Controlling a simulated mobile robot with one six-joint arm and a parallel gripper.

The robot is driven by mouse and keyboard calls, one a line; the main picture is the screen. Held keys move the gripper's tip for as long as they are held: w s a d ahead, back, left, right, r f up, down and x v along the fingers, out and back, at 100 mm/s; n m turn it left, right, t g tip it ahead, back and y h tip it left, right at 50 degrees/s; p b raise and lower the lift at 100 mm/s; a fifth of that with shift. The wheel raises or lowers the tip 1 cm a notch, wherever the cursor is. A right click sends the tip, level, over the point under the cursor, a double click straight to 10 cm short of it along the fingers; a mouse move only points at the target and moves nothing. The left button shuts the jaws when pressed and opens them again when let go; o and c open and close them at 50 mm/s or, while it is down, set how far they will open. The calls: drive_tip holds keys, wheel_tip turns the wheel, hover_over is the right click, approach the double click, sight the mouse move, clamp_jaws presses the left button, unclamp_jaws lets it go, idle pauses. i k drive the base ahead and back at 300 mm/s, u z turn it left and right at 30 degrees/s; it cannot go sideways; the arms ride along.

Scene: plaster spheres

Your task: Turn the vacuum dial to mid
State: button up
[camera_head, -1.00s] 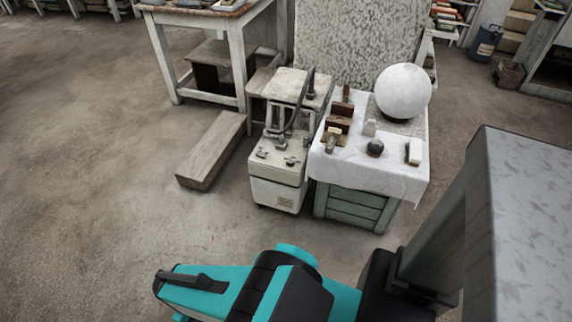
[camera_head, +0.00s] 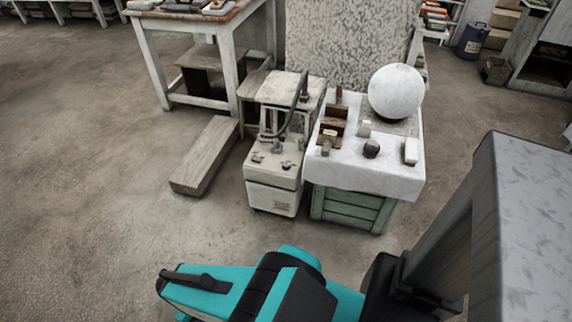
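A whitish box-shaped machine (camera_head: 275,190), which looks like the vacuum unit, stands on the floor near the middle of the head view. Its sloped top carries small dark knobs; one knob (camera_head: 257,158) is at the left and another (camera_head: 287,165) at the right. A dark hose (camera_head: 297,115) rises behind them. Which knob is the vacuum dial, and where it points, is too small to tell. My teal and black arm crosses the bottom of the view, apart from the machine. My gripper cannot be made out.
Right of the machine, a green crate (camera_head: 350,207) under a white cloth (camera_head: 342,170) bears a white sphere (camera_head: 396,91) and small items. A wooden beam (camera_head: 205,155) lies on the floor to the left. A workbench (camera_head: 205,17) stands behind. Floor in front and left is clear.

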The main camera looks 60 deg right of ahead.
sight(286, 164)
drive_tip(key=i, duration=0.85)
drive_tip(key=u, duration=0.05)
